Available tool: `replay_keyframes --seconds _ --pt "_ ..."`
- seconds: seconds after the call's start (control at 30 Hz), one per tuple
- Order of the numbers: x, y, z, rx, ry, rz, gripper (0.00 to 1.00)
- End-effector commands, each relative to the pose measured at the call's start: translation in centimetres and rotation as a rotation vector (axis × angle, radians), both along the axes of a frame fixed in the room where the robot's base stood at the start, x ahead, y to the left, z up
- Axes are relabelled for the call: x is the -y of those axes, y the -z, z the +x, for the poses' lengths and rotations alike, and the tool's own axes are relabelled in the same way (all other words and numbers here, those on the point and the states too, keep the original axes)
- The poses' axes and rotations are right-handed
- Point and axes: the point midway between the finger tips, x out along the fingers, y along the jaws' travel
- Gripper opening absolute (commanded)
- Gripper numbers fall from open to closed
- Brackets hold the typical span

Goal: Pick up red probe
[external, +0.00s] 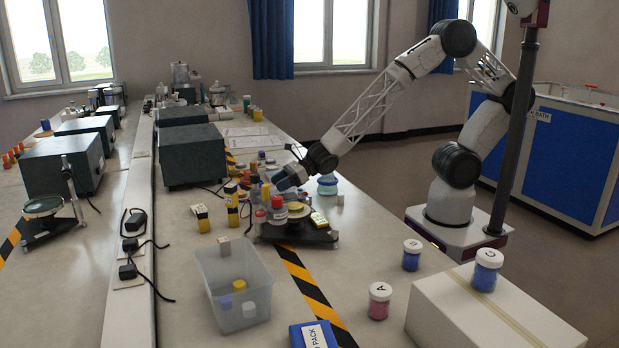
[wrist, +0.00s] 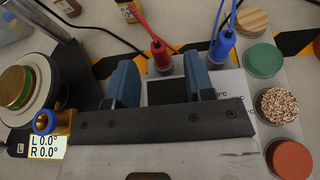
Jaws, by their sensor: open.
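The red probe (wrist: 160,56) stands in the wrist view with its red lead running up and to the left. Its lower part meets a dark block (wrist: 165,92) on the pale device. My gripper (wrist: 160,80) is open, with one blue finger on each side of the probe in the picture; I cannot tell whether the fingers are level with it. A blue probe (wrist: 222,47) stands to the right, just outside the right finger. In the external view my gripper (external: 290,179) is low over the cluttered device on the bench; the red probe cannot be made out there for certain.
Round samples, green (wrist: 263,61), speckled (wrist: 278,105) and red-brown (wrist: 289,158), line the device's right side. A dial stand with a gold disc (wrist: 16,87) is at left. A clear bin (external: 232,285) and lidded jars (external: 380,300) stand nearer on the bench (external: 185,255).

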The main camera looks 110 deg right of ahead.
Motion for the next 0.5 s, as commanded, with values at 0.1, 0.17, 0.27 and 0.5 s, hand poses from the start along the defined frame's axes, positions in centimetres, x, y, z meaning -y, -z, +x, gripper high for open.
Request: replay_keyframes --seconds 0.1,0.17,0.27,0.5 --pt "0.0 0.3 0.6 -0.001 0.0 0.001 0.48" --pt "0.0 0.5 1.0 -0.001 0.0 0.001 0.48" --pt "0.0 0.7 1.6 -0.001 0.0 0.0 0.48" --pt "0.0 0.9 2.1 -0.001 0.0 0.0 0.48"
